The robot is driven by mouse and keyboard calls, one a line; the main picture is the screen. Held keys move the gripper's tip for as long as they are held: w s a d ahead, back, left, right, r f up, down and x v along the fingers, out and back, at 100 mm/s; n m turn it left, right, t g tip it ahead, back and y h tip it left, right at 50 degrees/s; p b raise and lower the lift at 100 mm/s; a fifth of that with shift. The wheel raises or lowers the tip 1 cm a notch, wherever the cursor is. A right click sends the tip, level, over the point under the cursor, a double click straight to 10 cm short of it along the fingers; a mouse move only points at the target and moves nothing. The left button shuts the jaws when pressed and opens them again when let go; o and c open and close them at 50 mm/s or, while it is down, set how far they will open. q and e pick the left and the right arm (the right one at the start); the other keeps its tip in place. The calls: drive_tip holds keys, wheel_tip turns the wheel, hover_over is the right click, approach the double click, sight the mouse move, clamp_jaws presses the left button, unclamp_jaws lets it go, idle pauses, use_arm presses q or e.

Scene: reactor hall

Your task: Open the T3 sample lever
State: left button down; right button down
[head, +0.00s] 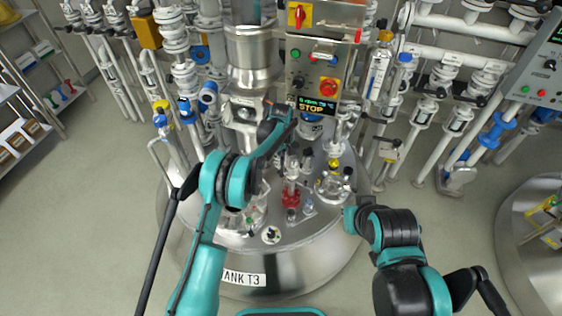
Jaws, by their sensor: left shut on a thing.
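The T3 tank (320,262) stands in the middle, with a "TANK T3" label on its front wall and a crowded lid. My left arm reaches up over the lid. My left gripper (272,122) is at the column's lower fittings, left of the small "STOP" display. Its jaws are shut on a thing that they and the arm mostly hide. It is at the place of the sample lever, whose angle I cannot tell. My right arm is bent at the lower right, over the tank's right edge. I cannot make out its gripper.
A control box (312,75) with red and yellow switches hangs above the lid. Glass flasks (332,185) and a red fitting (290,197) stand on the lid, close to my left arm. Pipes and valves (430,100) crowd the back. Floor (95,210) at left is clear.

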use_arm(q)
drive_tip(key=c, duration=1.5)
unclamp_jaws()
drive_tip(key=shift+f, duration=0.1)
drive_tip(key=shift+c, duration=0.2)
wheel_tip(320, 180, up, 8)
drive_tip(key=shift+f, duration=0.25)
drive_tip(key=shift+r, duration=0.25)
